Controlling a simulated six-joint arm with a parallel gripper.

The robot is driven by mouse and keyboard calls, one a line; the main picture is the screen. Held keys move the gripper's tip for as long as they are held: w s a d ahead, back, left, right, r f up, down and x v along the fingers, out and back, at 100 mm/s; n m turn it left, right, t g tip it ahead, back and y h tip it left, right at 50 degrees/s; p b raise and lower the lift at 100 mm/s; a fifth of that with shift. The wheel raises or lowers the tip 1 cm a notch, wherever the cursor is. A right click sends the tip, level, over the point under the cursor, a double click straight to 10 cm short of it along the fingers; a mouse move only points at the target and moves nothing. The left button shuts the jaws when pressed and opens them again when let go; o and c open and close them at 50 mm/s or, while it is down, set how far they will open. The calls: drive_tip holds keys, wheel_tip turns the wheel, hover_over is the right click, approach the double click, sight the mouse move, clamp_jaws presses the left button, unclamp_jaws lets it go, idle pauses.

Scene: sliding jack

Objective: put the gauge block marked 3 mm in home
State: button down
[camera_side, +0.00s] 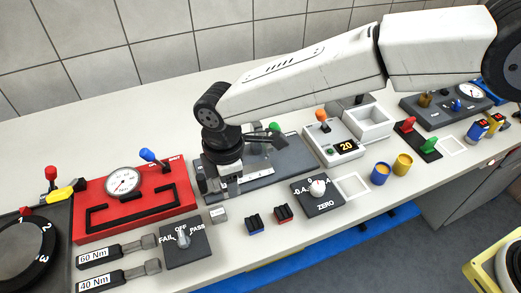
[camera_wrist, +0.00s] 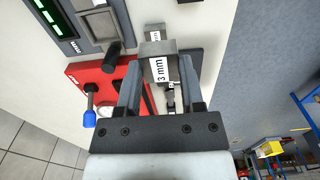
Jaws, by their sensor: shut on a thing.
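The gauge block marked 3 mm (camera_wrist: 160,67) is a grey metal block with a white label. In the wrist view it sits between the two fingers of my gripper (camera_wrist: 159,75), which is shut on it. In the side view my gripper (camera_side: 222,176) points down over the left end of a dark grey plate (camera_side: 290,160) with a pale scale strip. The block is hard to make out there, and I cannot tell whether it touches the plate. No place labelled home is readable.
Left of my gripper is a red fixture (camera_side: 150,205) with a dial gauge and a blue-knobbed lever. A small labelled block (camera_side: 219,214) and a FAIL/PASS switch (camera_side: 184,240) lie in front. A ZERO knob box (camera_side: 318,195) is to the right.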

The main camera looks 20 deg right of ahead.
drive_tip(key=s+d+r, duration=0.1)
drive_tip(key=s+d, duration=0.2)
drive_tip(key=s, duration=0.4)
drive_tip(key=s+d+r, duration=0.1)
drive_tip(key=s+d, duration=0.2)
drive_tip(key=s, duration=0.5)
drive_tip(key=shift+s+r, duration=0.2)
drive_tip(key=shift+r, duration=0.2)
drive_tip(key=shift+d, duration=0.1)
hover_over(227, 241)
drive_tip(key=s+d, duration=0.1)
wheel_tip(227, 241, down, 8)
drive_tip(key=shift+s+f, duration=0.1)
drive_tip(key=shift+w+a+f, duration=0.35)
drive_tip(key=shift+w+f, duration=0.05)
drive_tip(key=shift+f, duration=0.15)
drive_tip(key=shift+f, duration=0.1)
drive_tip(key=shift+w+a+f, duration=0.1)
drive_tip(key=shift+f, duration=1.65)
